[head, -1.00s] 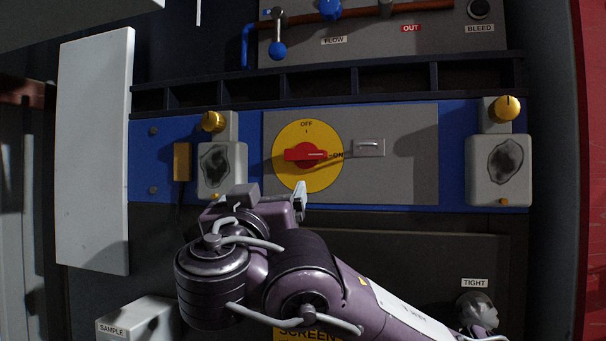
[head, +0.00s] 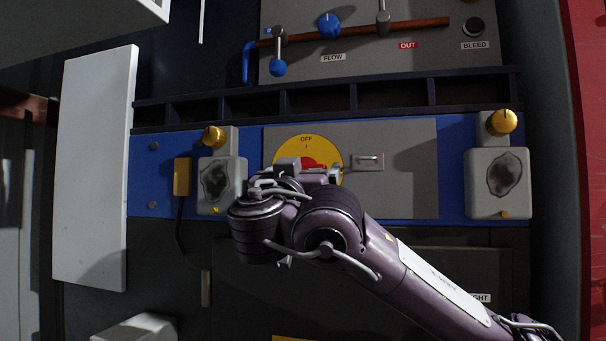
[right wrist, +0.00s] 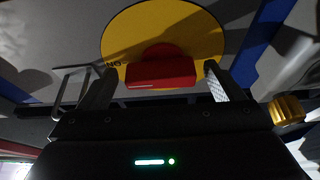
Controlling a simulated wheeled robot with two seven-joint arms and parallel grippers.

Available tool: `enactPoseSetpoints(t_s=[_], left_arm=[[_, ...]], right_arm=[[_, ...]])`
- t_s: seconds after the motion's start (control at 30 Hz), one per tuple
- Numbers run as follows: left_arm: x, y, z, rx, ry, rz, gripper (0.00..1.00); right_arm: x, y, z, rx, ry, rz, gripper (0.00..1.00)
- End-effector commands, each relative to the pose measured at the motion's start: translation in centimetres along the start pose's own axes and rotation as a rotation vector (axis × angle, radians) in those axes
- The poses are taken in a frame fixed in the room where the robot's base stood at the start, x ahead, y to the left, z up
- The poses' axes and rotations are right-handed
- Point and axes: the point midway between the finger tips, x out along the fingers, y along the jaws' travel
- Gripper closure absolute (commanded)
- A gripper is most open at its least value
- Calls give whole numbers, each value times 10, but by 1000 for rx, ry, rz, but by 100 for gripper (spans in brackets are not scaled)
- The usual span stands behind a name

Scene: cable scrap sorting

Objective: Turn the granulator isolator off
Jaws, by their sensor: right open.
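The granulator isolator is a yellow disc (head: 290,146) with a red handle (head: 311,162) on a grey panel; "OFF" is printed at its top. My right gripper (head: 312,174) is in front of the disc and hides its lower part and most of the handle. In the right wrist view the red handle (right wrist: 160,74) lies level across the yellow disc (right wrist: 125,35), in line with part of a label at the left. There my right gripper (right wrist: 158,86) is open, one finger on each side of the handle, with gaps visible. My left gripper is out of view.
A small metal hasp (head: 368,160) sits right of the disc. Grey boxes with yellow knobs stand left (head: 222,182) and right (head: 498,182) on the blue strip. A dark ledge (head: 320,97) and a valve panel (head: 365,62) lie above.

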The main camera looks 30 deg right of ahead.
Motion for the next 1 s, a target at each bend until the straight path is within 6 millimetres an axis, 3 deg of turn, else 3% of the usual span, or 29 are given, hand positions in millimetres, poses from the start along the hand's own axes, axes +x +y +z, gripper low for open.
enactPoseSetpoints(t_s=[0.1, 0.43, 0.77, 1.0], left_arm=[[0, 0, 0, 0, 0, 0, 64], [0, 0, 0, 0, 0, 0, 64], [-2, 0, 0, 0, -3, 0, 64], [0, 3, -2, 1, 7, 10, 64]], right_arm=[[0, 0, 0, 0, 0, 0, 14], [0, 0, 0, 0, 0, 0, 57], [0, 0, 1, -42, 0, -18, 57], [-1, 1, 1, -177, 0, -75, 57]])
